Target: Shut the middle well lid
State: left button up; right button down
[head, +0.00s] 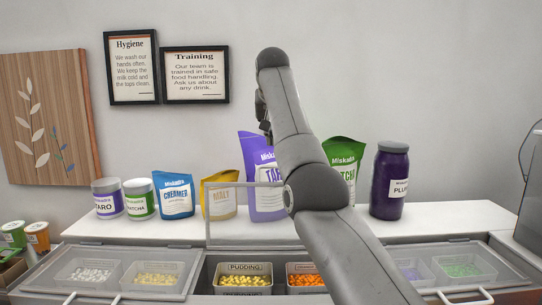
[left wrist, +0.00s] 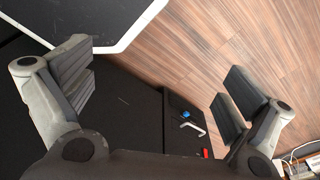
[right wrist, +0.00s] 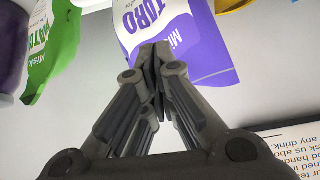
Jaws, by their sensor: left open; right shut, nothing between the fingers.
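The middle well lid (head: 207,215) is a clear panel with a pale frame. It stands raised in the head view, and my right arm hides its right part. Below it the middle well is open, showing a pudding bin (head: 243,279) and a bin of orange pieces (head: 306,280). My right gripper (head: 262,106) is up above the back shelf, beyond the lid and partly behind my arm. In the right wrist view its fingers (right wrist: 154,62) are shut and empty in front of the purple taro bag (right wrist: 190,45). My left gripper (left wrist: 155,88) is open and empty, over the floor and a dark surface.
The left well lid (head: 128,272) and the right well lid (head: 440,268) lie flat. Tubs, bags such as the blue creamer bag (head: 174,194), and a dark plum jar (head: 389,181) line the white shelf (head: 100,232) behind the wells. Framed signs (head: 195,75) hang on the wall.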

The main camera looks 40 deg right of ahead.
jog(key=p+x, duration=0.5)
jog(key=x, duration=0.3)
jog(key=shift+s+f, duration=0.15)
jog(key=shift+f, duration=0.05)
pick_arm(q)
jog(key=r, duration=0.1)
jog(key=s+a+r, duration=0.1)
jog(key=r, duration=0.1)
jog(key=s+r, duration=0.1)
jog(key=shift+a+r, duration=0.2)
jog(key=shift+r, duration=0.1)
pick_arm(e)
jog(key=s+a, duration=0.3)
jog(key=shift+s+r, duration=0.15)
jog(key=shift+s, duration=0.1)
pick_arm(q)
jog(key=shift+w, duration=0.1)
